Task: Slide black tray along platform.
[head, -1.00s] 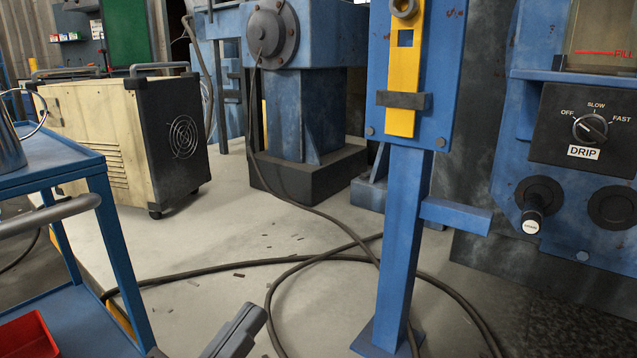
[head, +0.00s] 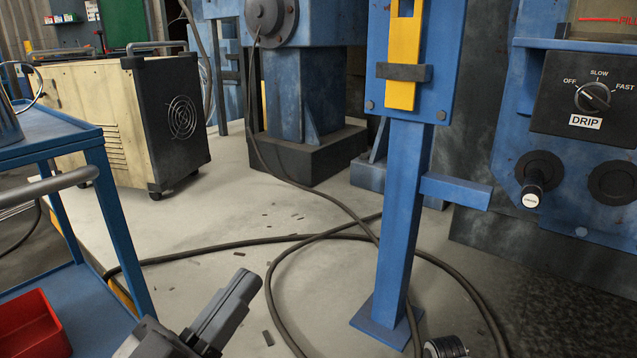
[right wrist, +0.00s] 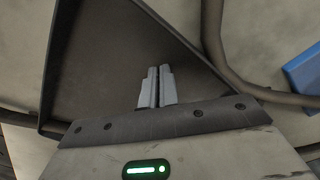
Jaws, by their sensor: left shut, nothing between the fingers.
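A dark, flat, tray-like thing (right wrist: 110,50) with thin raised edges fills the upper left of the right wrist view; I cannot tell for sure that it is the black tray. No clear black tray shows in the head view, and I cannot tell which surface is the platform. My right gripper (right wrist: 156,86) shows two grey fingers together over the dark surface, with nothing visible between them. My left gripper (head: 232,305) is at the bottom of the head view, shut and empty, above the floor.
A blue post (head: 403,235) stands in front, with a black cable (head: 300,262) looping around its foot. A blue cart (head: 118,225) with a red bin (head: 30,328) is at left. A blue machine with a drip panel (head: 585,100) is at right. Pale floor lies between.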

